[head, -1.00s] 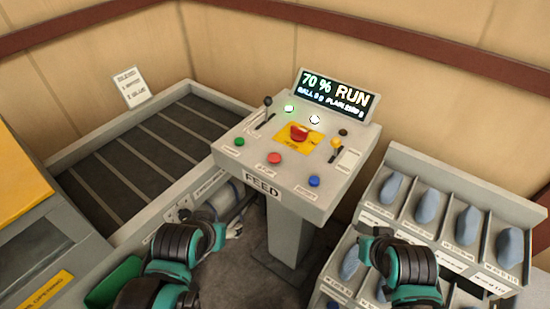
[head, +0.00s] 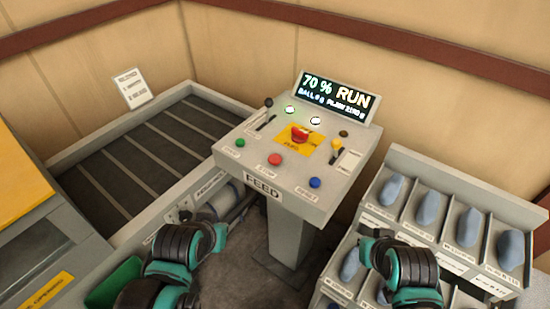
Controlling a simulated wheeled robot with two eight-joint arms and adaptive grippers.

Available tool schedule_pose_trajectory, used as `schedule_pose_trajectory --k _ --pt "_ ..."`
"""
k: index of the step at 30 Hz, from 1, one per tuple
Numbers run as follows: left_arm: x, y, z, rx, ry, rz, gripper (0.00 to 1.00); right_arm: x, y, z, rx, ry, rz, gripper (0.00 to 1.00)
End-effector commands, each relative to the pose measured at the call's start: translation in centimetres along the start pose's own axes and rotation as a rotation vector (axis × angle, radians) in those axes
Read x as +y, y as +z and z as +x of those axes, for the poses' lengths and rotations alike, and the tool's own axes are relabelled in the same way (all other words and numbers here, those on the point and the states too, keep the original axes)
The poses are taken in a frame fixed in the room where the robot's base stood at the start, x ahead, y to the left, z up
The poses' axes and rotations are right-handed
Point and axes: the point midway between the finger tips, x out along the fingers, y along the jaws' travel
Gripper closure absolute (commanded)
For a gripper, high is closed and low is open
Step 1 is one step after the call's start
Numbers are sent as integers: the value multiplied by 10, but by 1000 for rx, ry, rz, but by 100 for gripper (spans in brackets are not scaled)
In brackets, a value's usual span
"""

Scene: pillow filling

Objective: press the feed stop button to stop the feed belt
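The feed console (head: 245,170), a grey pedestal box labelled FEED, stands in the middle of the head view. On its sloped top a flat red button (head: 275,159) sits at the front between a green button (head: 240,142) and a blue button (head: 315,182); the small labels are blurred. A red mushroom knob (head: 300,134) sits on a yellow plate behind. The display (head: 336,94) reads 70 % RUN. My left gripper (head: 221,238) is below and left of the console, my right gripper (head: 366,248) below and right. Both are apart from the buttons; their finger opening is unclear.
The dark slatted feed belt (head: 140,150) lies left of the console. A rack (head: 455,180) of bins with blue-grey items stands at right. Two small levers stand on the console, a black-knobbed one (head: 267,102) and a yellow-knobbed one (head: 337,144). Space above the console front is clear.

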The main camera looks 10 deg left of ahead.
Motion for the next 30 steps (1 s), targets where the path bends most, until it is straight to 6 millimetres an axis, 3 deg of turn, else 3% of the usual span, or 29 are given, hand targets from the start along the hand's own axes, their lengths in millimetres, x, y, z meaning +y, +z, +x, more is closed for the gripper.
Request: schedule_pose_trajectory --k 26,30 --pt "0 0 0 0 0 0 100 0 0 0 0 0 0 100" --pt "2 -11 -3 3 8 28 100 0 -3 -5 0 0 0 100"
